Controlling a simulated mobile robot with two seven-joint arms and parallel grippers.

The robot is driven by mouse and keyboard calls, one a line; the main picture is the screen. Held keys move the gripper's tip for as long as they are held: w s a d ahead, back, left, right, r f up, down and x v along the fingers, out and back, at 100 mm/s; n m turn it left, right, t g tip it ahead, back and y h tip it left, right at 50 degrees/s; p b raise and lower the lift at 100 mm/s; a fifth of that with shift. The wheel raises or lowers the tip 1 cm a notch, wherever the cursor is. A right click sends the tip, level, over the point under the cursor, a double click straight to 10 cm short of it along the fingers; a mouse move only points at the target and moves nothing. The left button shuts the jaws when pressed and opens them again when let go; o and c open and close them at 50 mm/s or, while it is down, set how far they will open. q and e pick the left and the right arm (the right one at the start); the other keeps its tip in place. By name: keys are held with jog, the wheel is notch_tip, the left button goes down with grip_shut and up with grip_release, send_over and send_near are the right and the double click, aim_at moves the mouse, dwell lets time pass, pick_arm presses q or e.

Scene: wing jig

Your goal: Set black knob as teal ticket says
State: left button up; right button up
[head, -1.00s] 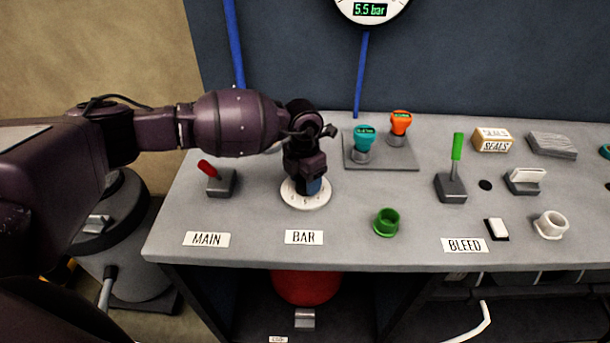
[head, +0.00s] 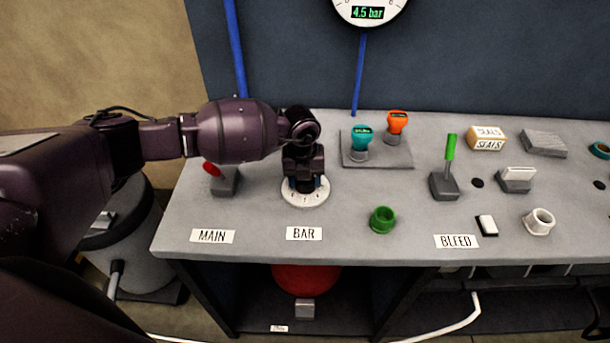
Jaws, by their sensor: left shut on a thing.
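My left gripper (head: 306,184) points down over the white numbered dial (head: 305,201) behind the BAR label. It is shut on the black knob at the dial's middle, which the fingers and wrist mostly hide. The round gauge (head: 369,12) on the wall reads 4.5 bar. My right gripper is not in view.
A red lever (head: 211,169) on a grey base stands left of the dial, under my left arm. An orange piece (head: 397,121) is beside the teal one. A green cup (head: 382,219) and a green lever (head: 450,148) stand to the right. The bench front is clear.

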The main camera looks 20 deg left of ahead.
pick_arm(q)
jog(key=shift+n, duration=0.9)
jog(key=o, duration=0.9)
jog(key=r, duration=0.9)
jog(key=shift+s+a+r, duration=0.1)
jog(key=shift+a+r, duration=0.05)
jog(key=shift+a, duration=0.1)
jog(key=shift+r, duration=0.75)
